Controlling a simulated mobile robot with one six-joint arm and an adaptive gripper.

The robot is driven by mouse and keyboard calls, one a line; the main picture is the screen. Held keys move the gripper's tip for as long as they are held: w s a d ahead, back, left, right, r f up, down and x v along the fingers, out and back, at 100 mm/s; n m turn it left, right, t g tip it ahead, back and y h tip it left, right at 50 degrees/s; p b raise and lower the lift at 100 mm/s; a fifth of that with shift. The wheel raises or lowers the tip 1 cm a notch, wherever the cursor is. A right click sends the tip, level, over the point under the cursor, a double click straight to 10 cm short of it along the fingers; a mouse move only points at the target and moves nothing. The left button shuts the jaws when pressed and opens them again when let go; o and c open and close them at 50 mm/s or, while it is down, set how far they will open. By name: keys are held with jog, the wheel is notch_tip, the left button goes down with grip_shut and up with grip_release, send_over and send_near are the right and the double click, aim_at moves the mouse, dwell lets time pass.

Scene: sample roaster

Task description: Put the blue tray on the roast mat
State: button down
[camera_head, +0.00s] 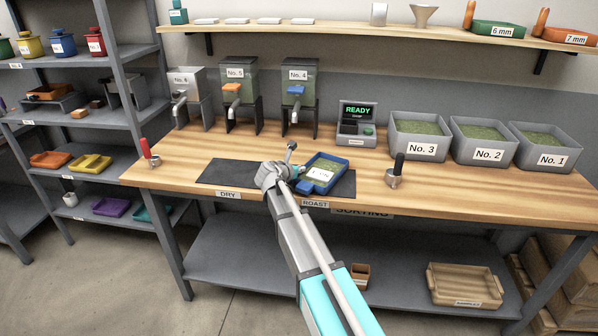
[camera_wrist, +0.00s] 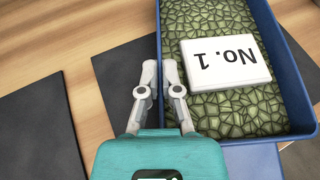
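The blue tray (camera_head: 340,161) holds green beans and a white card marked No. 1. It is over the dark roast mat (camera_head: 345,186), behind the ROAST label; I cannot tell whether it rests on the mat or hangs just above it. In the wrist view, the tray (camera_wrist: 283,30) fills the upper right, with the roast mat (camera_wrist: 125,62) showing to its left. My gripper (camera_wrist: 159,68) is closed on the tray's left wall, one finger on each side. My arm hides part of the mat in the head view.
The dark dry mat (camera_head: 222,173) lies empty to the left, with bare wood between the mats. A black-handled tool (camera_head: 395,174) stands to the right and a red-handled one (camera_head: 150,155) at the left edge. Grey bins (camera_head: 420,148), a READY display (camera_head: 357,127) and dispensers (camera_head: 240,105) stand behind.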

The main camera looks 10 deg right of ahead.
jog(key=shift+f, duration=0.15)
jog(key=c, duration=0.8)
grip_release()
jog(key=shift+r, duration=0.25)
jog(key=p+v, duration=0.4)
jog(key=v, duration=0.8)
jog(key=shift+p, duration=0.3)
